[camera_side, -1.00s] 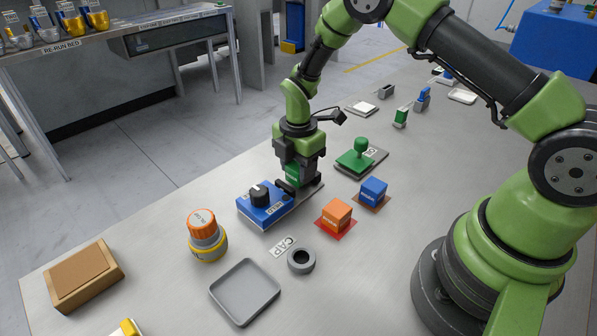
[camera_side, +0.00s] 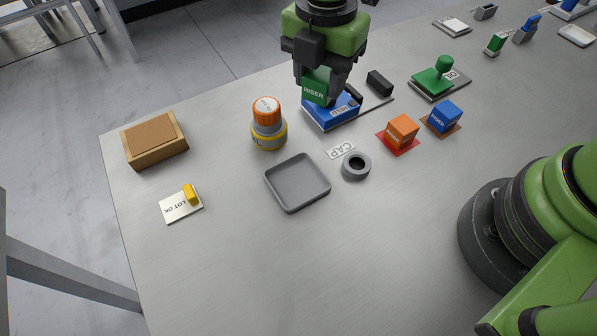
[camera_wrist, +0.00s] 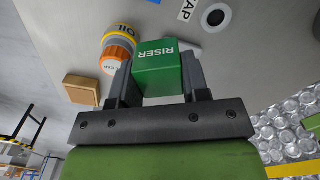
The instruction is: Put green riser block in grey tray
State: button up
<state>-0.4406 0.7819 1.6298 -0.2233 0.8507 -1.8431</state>
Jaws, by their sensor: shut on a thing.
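My gripper (camera_side: 322,84) is shut on the green riser block (camera_side: 314,90), which is labelled RISER. The block also shows between the fingers in the wrist view (camera_wrist: 157,72). In the side view it hangs in front of the blue device (camera_side: 334,112) and hides part of it; the gap beneath it is hard to judge. The grey tray (camera_side: 297,209) lies empty on the table, below and a little left of the block in the side view.
An orange-capped bottle (camera_side: 268,122) stands left of the block, between it and a brown box (camera_side: 154,140). A dark grey ring (camera_side: 356,166) and a CAP label (camera_side: 341,151) lie right of the tray. Orange (camera_side: 401,132) and blue (camera_side: 443,117) blocks stand farther right. The table front is clear.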

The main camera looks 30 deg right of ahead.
aim_at(297, 182)
jog(key=s+a+n, duration=0.3)
jog(key=s+a, duration=0.3)
jog(key=a, duration=0.1)
jog(key=f, duration=1)
jog(key=shift+w+a, duration=0.1)
jog(key=shift+a, duration=0.15)
jog(key=o, duration=1)
jog(key=shift+f, duration=0.1)
